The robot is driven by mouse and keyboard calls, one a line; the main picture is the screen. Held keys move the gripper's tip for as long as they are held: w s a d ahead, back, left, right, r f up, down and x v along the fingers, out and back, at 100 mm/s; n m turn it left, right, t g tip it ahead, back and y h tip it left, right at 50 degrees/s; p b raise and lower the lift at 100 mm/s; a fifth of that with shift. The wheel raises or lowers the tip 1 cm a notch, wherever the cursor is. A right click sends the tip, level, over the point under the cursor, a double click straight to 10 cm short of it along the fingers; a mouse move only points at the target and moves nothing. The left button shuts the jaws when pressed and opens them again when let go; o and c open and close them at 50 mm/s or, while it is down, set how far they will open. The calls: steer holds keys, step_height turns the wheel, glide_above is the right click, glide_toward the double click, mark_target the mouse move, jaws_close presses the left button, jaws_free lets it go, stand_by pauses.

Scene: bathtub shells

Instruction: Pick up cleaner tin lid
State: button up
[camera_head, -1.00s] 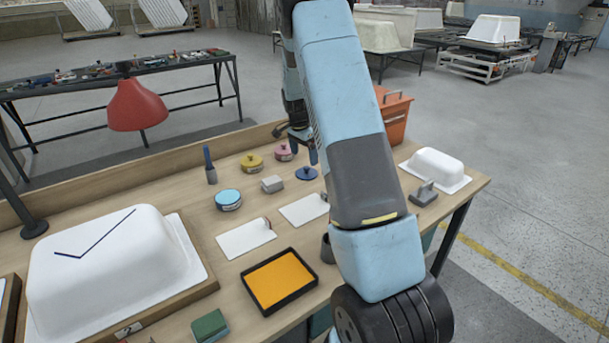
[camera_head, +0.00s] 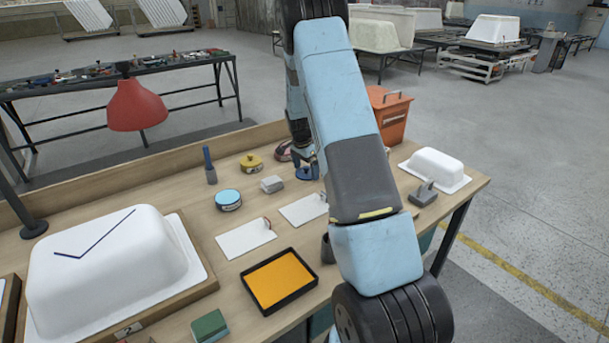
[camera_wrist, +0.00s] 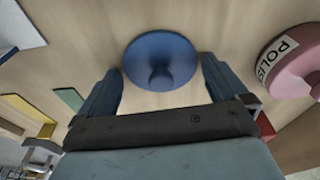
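The dark blue round lid with a centre knob, which I take for the cleaner tin lid (camera_head: 305,174), lies on the wooden bench by itself. In the wrist view the lid (camera_wrist: 150,52) sits ahead between my fingertips, knob facing the camera. My gripper (camera_wrist: 161,75) is open, one finger on each side, with nothing held. In the head view my gripper (camera_head: 308,163) is low over the lid and partly hides it. Whether the fingers touch it I cannot tell. A light blue round tin (camera_head: 228,199) stands to the left; its label is unreadable.
A pink tin marked "POLIS…" (camera_wrist: 292,62) is close beside the lid. A yellow tin (camera_head: 251,163), a grey block (camera_head: 272,184), a dark upright tool (camera_head: 210,168) and white cards (camera_head: 246,238) are nearby. An orange bin (camera_head: 392,120) and white tub model (camera_head: 436,168) stand to the right.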

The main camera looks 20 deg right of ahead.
steer(key=c, duration=0.7)
steer(key=shift+c, duration=0.2)
